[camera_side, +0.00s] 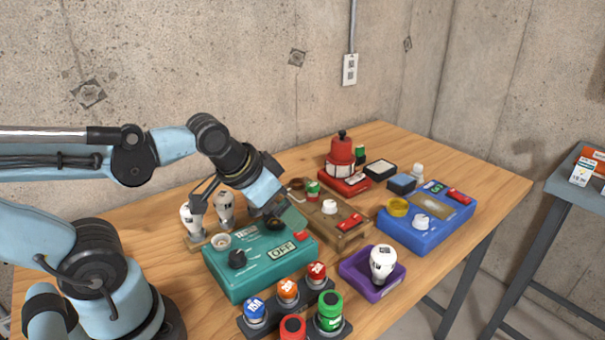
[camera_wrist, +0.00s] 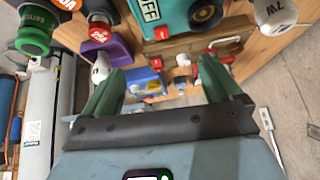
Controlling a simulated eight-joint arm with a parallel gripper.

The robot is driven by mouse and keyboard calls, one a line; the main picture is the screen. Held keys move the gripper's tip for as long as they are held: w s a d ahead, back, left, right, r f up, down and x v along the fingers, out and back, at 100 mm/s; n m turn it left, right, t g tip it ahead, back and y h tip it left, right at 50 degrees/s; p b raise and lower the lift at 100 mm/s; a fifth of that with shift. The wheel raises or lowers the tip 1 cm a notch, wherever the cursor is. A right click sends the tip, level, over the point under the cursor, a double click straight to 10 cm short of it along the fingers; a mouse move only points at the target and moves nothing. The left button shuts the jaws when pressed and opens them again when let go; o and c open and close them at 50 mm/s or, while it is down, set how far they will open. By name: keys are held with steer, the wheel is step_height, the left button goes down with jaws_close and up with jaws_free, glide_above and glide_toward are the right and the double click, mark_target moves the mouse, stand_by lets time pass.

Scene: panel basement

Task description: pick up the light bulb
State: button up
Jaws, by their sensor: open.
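A white light bulb (camera_side: 383,263) stands in a purple tray (camera_side: 357,282) at the front right of the table; it also shows in the wrist view (camera_wrist: 101,68), beyond the left finger. Two more white bulbs stand in a wooden holder at the left, a near one (camera_side: 191,219) and a far one (camera_side: 224,206). A bulb marked 7W (camera_wrist: 274,12) is at the top right of the wrist view. My gripper (camera_side: 288,216) hangs over the teal box (camera_side: 255,279), away from the purple tray. In the wrist view its green fingers (camera_wrist: 160,82) are apart with nothing held between them.
Several coloured battery-like cylinders stand in a dark rack (camera_side: 315,296) at the front. A wooden block (camera_side: 340,235), a blue box (camera_side: 425,225) and a red beacon (camera_side: 341,150) stand behind and right. Bare table (camera_side: 500,190) lies at the right end.

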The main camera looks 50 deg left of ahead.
mark_target(228, 202)
steer(key=a+m+g+y, duration=0.1)
steer(key=g+y, duration=0.1)
steer(key=a+f+m+g+y, duration=0.1)
steer(key=a+m+y, duration=0.1)
steer(key=a+f+m+g+y, duration=0.1)
steer(key=m+g+y, duration=0.1)
steer(key=y, duration=0.1)
steer(key=shift+s+a+f+g, duration=0.1)
steer(key=shift+s+a+g, duration=0.2)
steer(key=shift+s+a, duration=0.1)
steer(key=shift+s+a+r+m+g+y, duration=0.1)
steer(key=shift+a+r+m+g+y, duration=0.1)
steer(key=shift+g+y, duration=0.3)
steer(key=shift+a+r+m+g+y, duration=0.15)
steer(key=shift+g+y, duration=0.15)
steer(key=shift+y, duration=0.3)
steer(key=a+f, duration=0.2)
steer(key=a, duration=0.1)
steer(key=s+a+f+y, duration=0.1)
steer(key=a, duration=0.2)
steer(key=s+a+f+g+y, duration=0.1)
steer(key=a+f, duration=0.1)
steer(key=a, duration=0.2)
steer(key=shift+s+f, duration=0.1)
steer(key=shift+f, duration=0.2)
steer(key=shift+c, duration=0.2)
steer(key=c, duration=1.1)
